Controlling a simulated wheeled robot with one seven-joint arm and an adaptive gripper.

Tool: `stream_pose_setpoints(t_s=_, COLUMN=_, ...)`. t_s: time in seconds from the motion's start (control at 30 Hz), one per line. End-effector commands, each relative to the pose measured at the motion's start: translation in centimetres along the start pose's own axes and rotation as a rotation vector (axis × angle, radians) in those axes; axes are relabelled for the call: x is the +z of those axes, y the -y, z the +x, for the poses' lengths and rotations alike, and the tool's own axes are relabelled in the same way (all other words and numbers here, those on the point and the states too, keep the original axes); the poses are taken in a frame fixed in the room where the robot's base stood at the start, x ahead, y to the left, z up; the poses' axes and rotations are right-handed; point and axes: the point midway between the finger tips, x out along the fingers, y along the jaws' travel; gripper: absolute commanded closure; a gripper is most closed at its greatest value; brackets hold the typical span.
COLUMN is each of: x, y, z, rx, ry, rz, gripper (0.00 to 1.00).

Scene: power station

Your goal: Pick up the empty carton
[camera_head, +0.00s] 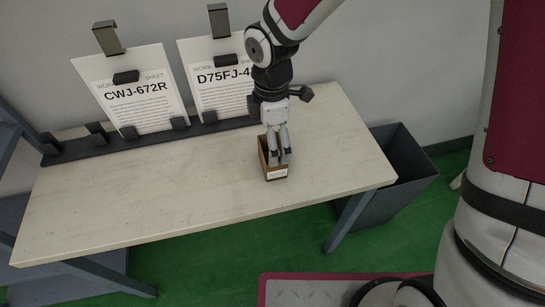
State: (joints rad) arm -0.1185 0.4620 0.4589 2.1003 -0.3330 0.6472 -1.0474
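The carton (277,174) is a small brown open-topped box with a white label on its front side. It stands on the pale wooden table (190,197), right of the middle. My gripper (279,158) points down from above, with its fingertips at the carton's open top. The fingers look close together and partly hide the carton's inside. I cannot tell whether they hold a wall of the carton or only reach into it.
Two work sheets, CWJ-672R (133,97) and D75FJ (214,84), stand in a dark rack (75,150) along the table's back. A dark grey bin (405,180) stands on the green floor at the table's right end. The table's left and front are clear.

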Motion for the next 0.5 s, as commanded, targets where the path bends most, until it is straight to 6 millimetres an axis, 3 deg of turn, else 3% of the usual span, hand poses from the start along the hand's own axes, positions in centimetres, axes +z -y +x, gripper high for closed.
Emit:
stream_pose_setpoints(t_s=0.2, x=0.1, y=0.3, z=3.3, rx=-0.004, ry=0.001, rz=-0.001, gripper=0.0)
stream_pose_setpoints(t_s=0.5, x=0.1, y=0.3, z=3.9, rx=0.0, ry=0.001, rz=0.0, gripper=0.0)
